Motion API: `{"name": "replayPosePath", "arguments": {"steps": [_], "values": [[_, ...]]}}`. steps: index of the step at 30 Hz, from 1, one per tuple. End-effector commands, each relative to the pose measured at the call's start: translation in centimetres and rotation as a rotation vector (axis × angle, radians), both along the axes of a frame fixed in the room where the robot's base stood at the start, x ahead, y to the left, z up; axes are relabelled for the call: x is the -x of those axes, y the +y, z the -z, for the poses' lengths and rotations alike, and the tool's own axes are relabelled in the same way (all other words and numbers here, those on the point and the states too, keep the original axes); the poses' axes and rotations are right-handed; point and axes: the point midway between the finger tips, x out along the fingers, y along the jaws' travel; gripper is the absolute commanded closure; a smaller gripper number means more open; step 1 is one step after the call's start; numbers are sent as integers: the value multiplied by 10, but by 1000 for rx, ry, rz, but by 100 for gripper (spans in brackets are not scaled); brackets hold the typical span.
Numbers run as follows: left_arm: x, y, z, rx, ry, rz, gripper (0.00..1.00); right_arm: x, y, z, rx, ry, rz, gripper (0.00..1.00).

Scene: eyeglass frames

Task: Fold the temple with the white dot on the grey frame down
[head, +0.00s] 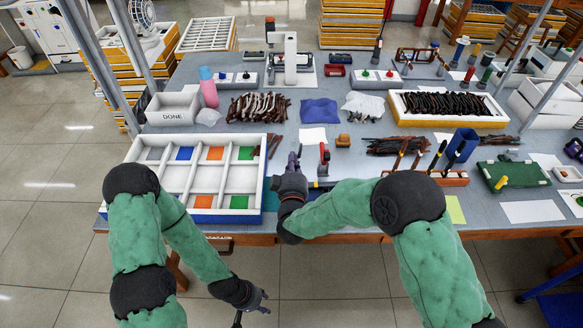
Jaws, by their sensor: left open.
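I cannot pick out a grey frame with a white dot on its temple; at this size no dot shows. A red upright piece (323,158) stands on the bench just right of my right gripper (295,158). My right gripper is over the front middle of the bench, pointing away from me, and its fingers are too small and dark to read. My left gripper (254,308) is open and empty, low in front of the bench over the floor.
A compartment tray (265,180) with coloured squares lies left of my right gripper. Brown frames are piled at the back left (258,107) and in a white tray (398,108). A blue holder (462,144) and upright tools stand at the right. A white DONE bin (172,108) stands back left.

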Motion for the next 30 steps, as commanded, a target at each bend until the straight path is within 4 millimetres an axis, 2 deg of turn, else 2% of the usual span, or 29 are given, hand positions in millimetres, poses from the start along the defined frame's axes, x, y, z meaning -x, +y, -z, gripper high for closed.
{"name": "replayPosePath", "arguments": {"steps": [12,23,30], "values": [[0,0,12,0,0,0,59,0,-20,1,-135,0,1,100],[0,0,12,0,0,0,59,0,-21,0,-148,0,0,100],[0,0,20,0,0,0,59,0,-29,3,-205,1,1,100]]}}
